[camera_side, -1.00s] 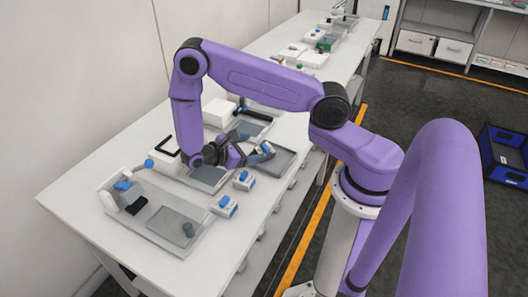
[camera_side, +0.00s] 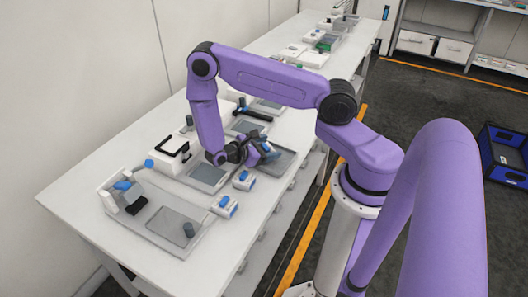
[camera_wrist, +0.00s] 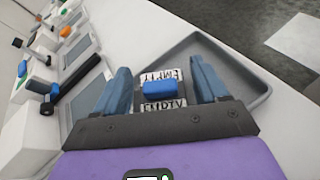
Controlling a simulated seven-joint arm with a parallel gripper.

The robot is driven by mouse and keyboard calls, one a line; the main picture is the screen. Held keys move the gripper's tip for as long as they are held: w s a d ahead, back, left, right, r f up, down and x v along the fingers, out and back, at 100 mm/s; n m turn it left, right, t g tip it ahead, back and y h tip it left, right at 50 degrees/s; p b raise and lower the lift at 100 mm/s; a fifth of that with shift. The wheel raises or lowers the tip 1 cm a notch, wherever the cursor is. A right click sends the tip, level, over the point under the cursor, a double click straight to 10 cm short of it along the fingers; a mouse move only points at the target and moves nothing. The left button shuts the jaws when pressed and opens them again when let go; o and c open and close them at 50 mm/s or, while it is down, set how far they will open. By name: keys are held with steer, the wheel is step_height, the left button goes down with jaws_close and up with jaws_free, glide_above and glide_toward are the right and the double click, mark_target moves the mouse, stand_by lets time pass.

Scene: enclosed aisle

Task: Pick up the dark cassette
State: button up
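A small black block (camera_side: 136,204), which may be the dark cassette, lies on the pale tray (camera_side: 165,243) at the near left end of the bench in the side view. My gripper (camera_side: 266,156) is well to the right of it, over a grey tray (camera_side: 288,163). In the wrist view my gripper (camera_wrist: 160,66) is open, its blue fingers wide apart. A white block marked EMPTY with a blue top (camera_wrist: 160,89) shows between the fingers; whether it is below them or level with them I cannot tell. The black block is not recognisable in the wrist view.
Two small white and blue blocks (camera_side: 244,180) (camera_side: 225,206) stand along the bench's front edge. A white device with a black handle (camera_side: 170,155) stands behind them. A black bar (camera_side: 254,114) lies farther along. The bench's near left corner is clear.

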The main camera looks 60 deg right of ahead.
steer(key=c, duration=0.8)
steer(key=shift+o, duration=0.2)
steer(key=shift+r, duration=0.15)
